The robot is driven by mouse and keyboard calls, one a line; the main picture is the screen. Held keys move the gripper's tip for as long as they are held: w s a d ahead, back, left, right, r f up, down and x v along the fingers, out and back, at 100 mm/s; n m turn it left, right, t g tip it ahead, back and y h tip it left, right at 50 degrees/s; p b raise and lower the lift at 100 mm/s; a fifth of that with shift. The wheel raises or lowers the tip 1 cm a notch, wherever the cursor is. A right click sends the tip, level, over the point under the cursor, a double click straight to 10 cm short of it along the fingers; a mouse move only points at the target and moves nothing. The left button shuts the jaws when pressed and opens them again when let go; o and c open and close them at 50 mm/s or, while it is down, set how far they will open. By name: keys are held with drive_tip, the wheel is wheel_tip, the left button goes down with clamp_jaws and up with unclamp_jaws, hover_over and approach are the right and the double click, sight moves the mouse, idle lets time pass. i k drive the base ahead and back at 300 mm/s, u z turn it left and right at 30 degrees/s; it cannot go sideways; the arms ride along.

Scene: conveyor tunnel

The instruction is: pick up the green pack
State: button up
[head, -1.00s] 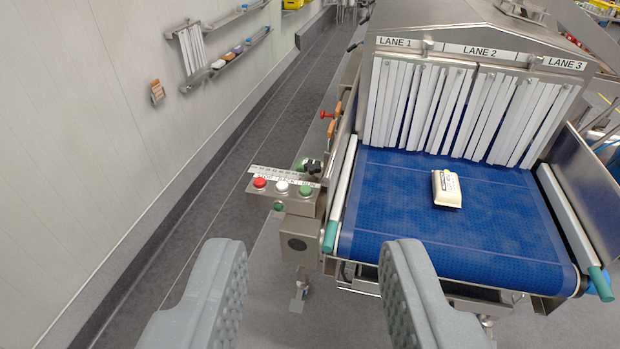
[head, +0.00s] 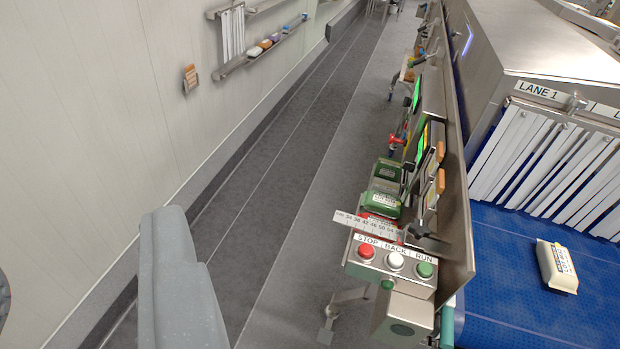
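A green pack (head: 381,206) with a pale label sits on the outer side of the conveyor machine, just behind the control box. A darker green item (head: 387,171) lies right behind it; I cannot tell if this is another pack. A white ruler strip partly covers the area in front of the green pack. My gripper (head: 80,265) is open and empty at the lower left, well apart from the green pack. Its right finger shows large and its left finger only at the picture's edge.
A control box (head: 392,285) with red, white and green buttons stands in front of the pack. A steel side plate (head: 453,150) rises to its right. A cream pack (head: 557,267) lies on the blue belt (head: 500,300). The grey walkway (head: 270,220) is clear.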

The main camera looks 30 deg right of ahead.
sight(389, 207)
drive_tip(key=u, duration=0.1)
drive_tip(key=i, duration=1.6)
drive_tip(key=z, duration=0.7)
drive_tip(key=i, duration=0.45)
drive_tip(key=z, duration=0.35)
